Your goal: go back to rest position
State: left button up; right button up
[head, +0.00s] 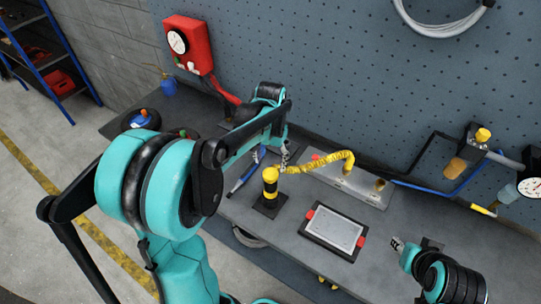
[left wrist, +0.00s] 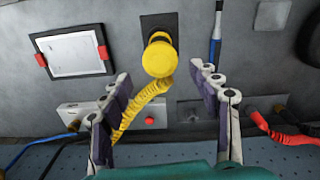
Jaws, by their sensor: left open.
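My left arm reaches from the left over the grey workbench (head: 300,215). My left gripper (head: 286,154) is small and partly hidden by the arm in the head view. In the left wrist view my left gripper (left wrist: 160,76) is open, its fingers wide apart with nothing held. A yellow-topped post (head: 270,185) stands on a dark base near the left gripper; its round yellow top (left wrist: 159,57) shows between and beyond the fingers. My right gripper (head: 398,244) is low at the right over the bench; its jaws are too small to judge.
A yellow coiled hose (head: 325,161) runs over the bench beside the post. A framed panel with red clips (head: 336,231) lies in front of it. A red gauge box (head: 188,45) is at the back left. A blue pen-like tool (left wrist: 215,38) lies right of the post in the wrist view.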

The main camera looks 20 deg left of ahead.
pick_arm(q)
jog(key=shift+r, duration=1.35)
jog(key=s+d+f+t+b, duration=0.3)
jog(key=s+f+b, duration=0.3)
jog(key=s+b, duration=0.1)
jog(key=s+d+f+t+b, duration=0.3)
jog(key=s+f+t+b, duration=0.1)
jog(key=s+f+b, duration=0.3)
jog(key=shift+s+b, duration=0.15)
jog(key=shift+b, duration=0.65)
jog(key=shift+d+f, duration=0.1)
